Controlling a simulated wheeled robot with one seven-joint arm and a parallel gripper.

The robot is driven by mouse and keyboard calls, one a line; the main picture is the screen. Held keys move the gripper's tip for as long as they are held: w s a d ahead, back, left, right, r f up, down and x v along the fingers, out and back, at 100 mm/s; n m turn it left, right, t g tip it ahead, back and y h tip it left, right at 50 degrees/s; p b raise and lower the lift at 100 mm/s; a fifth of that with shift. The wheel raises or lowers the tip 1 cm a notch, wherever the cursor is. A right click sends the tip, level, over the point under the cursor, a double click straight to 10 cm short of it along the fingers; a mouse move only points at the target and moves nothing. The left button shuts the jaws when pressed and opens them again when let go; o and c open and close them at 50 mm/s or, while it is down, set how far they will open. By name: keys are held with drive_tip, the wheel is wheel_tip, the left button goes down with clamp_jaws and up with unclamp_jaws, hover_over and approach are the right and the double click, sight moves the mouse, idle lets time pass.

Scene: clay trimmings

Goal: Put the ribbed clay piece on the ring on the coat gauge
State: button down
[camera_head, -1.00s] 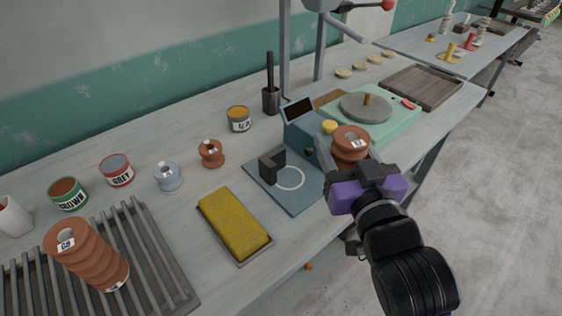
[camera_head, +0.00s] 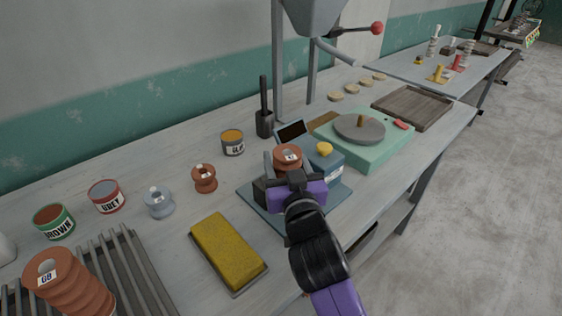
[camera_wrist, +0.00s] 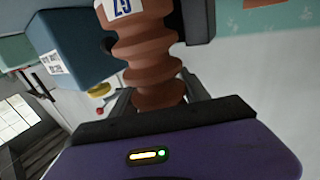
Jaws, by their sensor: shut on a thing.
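My gripper (camera_head: 288,176) is shut on a ribbed brown clay piece (camera_head: 287,157), held upright with its hollow top showing. The clay piece also shows large in the wrist view (camera_wrist: 146,55), with a white label near its top. In the head view the gripper and piece are over the coat gauge, a blue-grey plate (camera_head: 339,194) with a block and small screen at its back. The ring on the plate is hidden behind my gripper. I cannot tell whether the piece touches the plate.
A yellow sponge in a tray (camera_head: 228,248) lies left of the gauge. A small brown spool (camera_head: 204,178) and a grey-blue one (camera_head: 159,201) stand further left. A green turntable base (camera_head: 388,150) is behind right.

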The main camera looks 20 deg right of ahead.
drive_tip(key=shift+w+a+f, duration=0.15)
drive_tip(key=shift+w+f, duration=0.35)
drive_tip(key=shift+f, duration=0.05)
drive_tip(key=shift+f, duration=0.1)
drive_tip(key=c, duration=0.8)
unclamp_jaws()
drive_tip(key=shift+f, duration=0.1)
